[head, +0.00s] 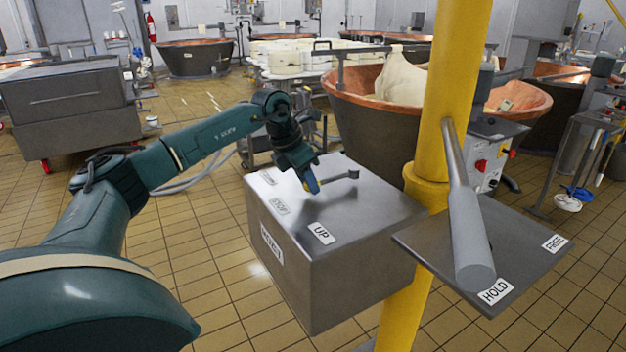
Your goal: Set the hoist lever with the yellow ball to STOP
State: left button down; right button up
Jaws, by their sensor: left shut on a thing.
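A grey metal hoist box (340,270) stands in the middle, with a STOP label (279,205) and an UP label (321,233) on its top. A third label (267,177) at the far left is too small to read. The hoist lever (340,178) runs left from its pivot, roughly toward STOP; its exact setting is hard to tell. My left gripper (311,184) reaches down over the box top and is shut on the lever's yellow ball (314,187), which it mostly hides. My right gripper is out of view.
A yellow post (452,90) stands right of the box. It carries a plate (440,245) labelled HOLD and FREE, with a thick grey handle (468,230) above it. A copper vat (365,115) stands behind. Tiled floor lies open at left.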

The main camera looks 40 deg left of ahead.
pick_arm(q)
jog(key=c, duration=1.1)
grip_release()
jog(key=v, duration=1.3)
jog(key=shift+s, duration=0.2)
